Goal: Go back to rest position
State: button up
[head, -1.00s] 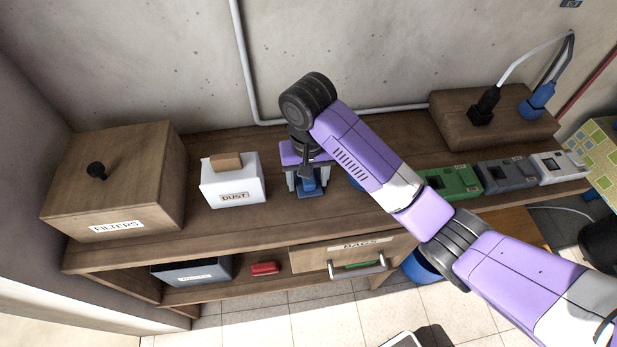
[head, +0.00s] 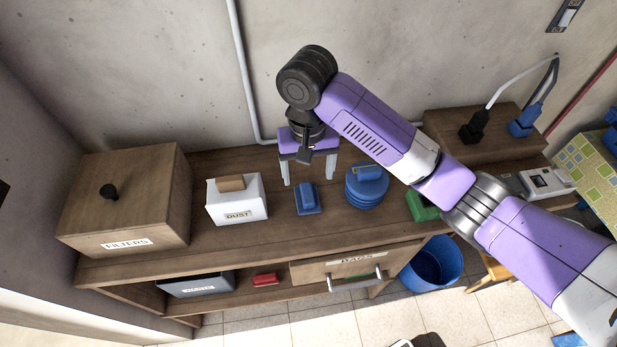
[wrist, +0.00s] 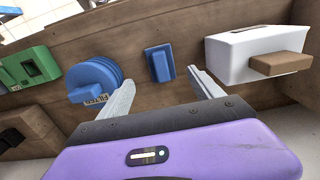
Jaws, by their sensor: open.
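My gripper (head: 309,172) is open and empty above the wooden shelf top (head: 300,232), near its back. It also shows in the wrist view (wrist: 164,84), with its two grey fingers spread apart. A small blue block-like item (head: 307,198) stands on the shelf top just in front of and below the fingers. In the wrist view this blue item (wrist: 160,63) shows between and beyond the fingertips, not held.
A white DUST box (head: 236,200) and wooden FILTERS box (head: 125,205) stand left. A round blue filter (head: 366,188) and a green device (head: 421,206) stand right. Below are a BAGS drawer (head: 357,268), a red item (head: 265,279) and a blue bucket (head: 433,263).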

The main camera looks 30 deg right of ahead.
jog(key=shift+r, duration=0.65)
